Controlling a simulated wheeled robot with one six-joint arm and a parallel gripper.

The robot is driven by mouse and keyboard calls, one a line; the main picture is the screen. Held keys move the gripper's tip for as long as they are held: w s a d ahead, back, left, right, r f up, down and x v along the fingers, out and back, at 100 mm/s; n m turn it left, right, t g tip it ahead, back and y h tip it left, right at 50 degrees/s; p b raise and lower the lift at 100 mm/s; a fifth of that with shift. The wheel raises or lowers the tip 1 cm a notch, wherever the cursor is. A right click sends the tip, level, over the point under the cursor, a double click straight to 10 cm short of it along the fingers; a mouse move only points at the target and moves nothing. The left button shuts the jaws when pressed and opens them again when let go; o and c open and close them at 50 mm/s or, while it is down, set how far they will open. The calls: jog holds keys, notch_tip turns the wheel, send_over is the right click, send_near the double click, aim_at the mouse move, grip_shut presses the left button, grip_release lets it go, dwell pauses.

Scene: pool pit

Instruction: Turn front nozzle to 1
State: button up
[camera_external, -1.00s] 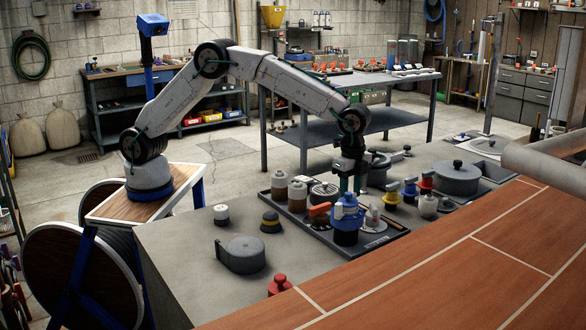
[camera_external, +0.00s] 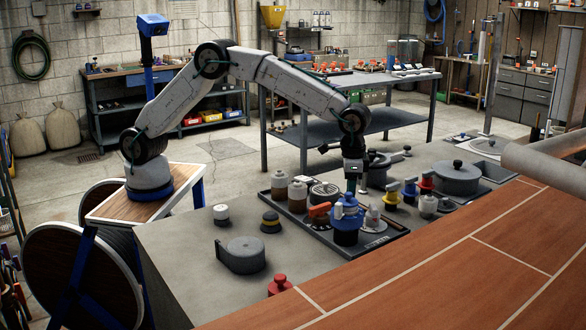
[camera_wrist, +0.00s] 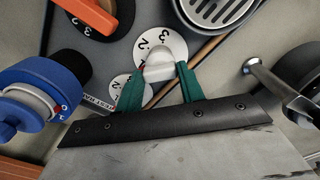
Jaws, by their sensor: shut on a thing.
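In the wrist view, my gripper (camera_wrist: 162,75) has its green fingers shut on a white nozzle (camera_wrist: 163,62). The nozzle sits on a white dial (camera_wrist: 143,42) marked with 2 and 3; a small red mark shows by the left finger. No 1 is readable on this dial, and part of it is hidden by the nozzle and fingers. In the external view, my gripper (camera_external: 352,188) points down over the dark tray, just behind the blue valve (camera_external: 346,212). The held nozzle is not clearly visible there. Which nozzle counts as the front one cannot be told for certain.
The blue valve (camera_wrist: 40,92) stands close left in the wrist view. An orange handle (camera_wrist: 92,14) on a dark dial is at upper left, and a slotted drain (camera_wrist: 215,10) at the top. A metal rod (camera_wrist: 275,80) is close right. Bare grey deck (camera_external: 190,260) lies front left.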

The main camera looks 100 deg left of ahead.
jog(key=shift+n, duration=0.7)
jog(key=o, duration=1)
jog(key=shift+r, duration=0.1)
notch_tip(320, 180, up, 8)
jog(key=shift+f, duration=0.15)
